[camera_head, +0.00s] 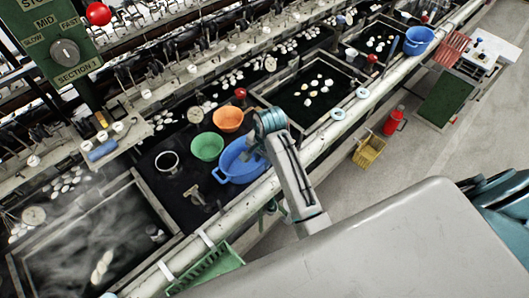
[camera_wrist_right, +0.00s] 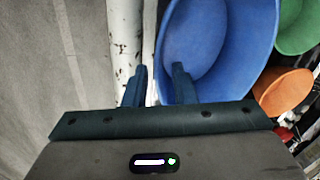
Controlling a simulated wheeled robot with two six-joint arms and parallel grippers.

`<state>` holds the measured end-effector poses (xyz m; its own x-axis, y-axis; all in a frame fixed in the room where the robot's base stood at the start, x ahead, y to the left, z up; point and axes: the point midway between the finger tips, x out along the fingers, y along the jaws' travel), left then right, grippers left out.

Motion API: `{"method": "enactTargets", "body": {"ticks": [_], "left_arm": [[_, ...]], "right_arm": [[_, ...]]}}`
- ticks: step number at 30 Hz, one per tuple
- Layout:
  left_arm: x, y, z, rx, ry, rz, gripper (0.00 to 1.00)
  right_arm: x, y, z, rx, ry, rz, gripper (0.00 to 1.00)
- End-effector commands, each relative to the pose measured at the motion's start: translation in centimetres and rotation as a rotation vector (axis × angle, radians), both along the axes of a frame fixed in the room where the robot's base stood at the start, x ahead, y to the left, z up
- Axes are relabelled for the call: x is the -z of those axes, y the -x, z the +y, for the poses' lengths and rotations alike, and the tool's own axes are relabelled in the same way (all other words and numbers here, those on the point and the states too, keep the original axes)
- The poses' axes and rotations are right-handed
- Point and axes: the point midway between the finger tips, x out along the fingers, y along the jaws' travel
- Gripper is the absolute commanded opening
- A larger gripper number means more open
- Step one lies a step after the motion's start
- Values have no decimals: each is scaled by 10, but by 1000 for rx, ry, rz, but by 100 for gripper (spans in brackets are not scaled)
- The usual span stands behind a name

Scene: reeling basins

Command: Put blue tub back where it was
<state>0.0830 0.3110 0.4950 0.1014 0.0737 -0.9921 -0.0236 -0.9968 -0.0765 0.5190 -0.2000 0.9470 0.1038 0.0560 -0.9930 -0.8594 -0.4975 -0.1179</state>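The blue tub (camera_head: 232,163) stands on the dark bench surface near the pale front rail in the head view, beside the green bowl (camera_head: 207,146). In the wrist view the tub (camera_wrist_right: 215,45) fills the upper middle, its interior facing the camera. My right gripper (camera_head: 259,147) is over the tub's right side; the arm hides part of that rim. In the wrist view my right gripper (camera_wrist_right: 159,82) has its two fingers apart. The right finger overlaps the tub and the left one is outside its wall. Contact with the wall cannot be told. My left gripper is not in view.
An orange bowl (camera_head: 228,119) sits behind the tub, and a white-rimmed pot (camera_head: 168,162) is left of the green bowl. A second blue tub (camera_head: 418,40) stands far right. The front rail (camera_head: 340,125) runs along the bench. A yellow basket (camera_head: 368,151) is on the floor.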

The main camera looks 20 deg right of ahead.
Motion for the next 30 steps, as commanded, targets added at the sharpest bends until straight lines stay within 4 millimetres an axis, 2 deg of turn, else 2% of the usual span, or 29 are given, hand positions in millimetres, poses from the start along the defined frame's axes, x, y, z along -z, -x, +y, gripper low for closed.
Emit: {"method": "enactTargets", "body": {"ticks": [1, 6, 8, 12, 24, 26, 30], "left_arm": [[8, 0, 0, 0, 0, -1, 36], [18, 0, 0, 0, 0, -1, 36], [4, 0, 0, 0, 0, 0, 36], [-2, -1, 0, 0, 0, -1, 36], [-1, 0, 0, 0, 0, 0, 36], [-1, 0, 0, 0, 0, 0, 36], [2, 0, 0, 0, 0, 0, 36]], "right_arm": [[-9, 0, -1, 0, 0, -7, 24], [-43, 4, -3, 0, 0, -4, 24], [-57, 6, -3, 0, 0, 0, 24], [-66, 7, -4, 0, 0, 1, 24], [-66, 8, -4, -3, 1, 1, 24], [-61, 11, -6, -18, 5, -2, 24], [-33, 33, -17, -117, 37, -20, 24]]}}
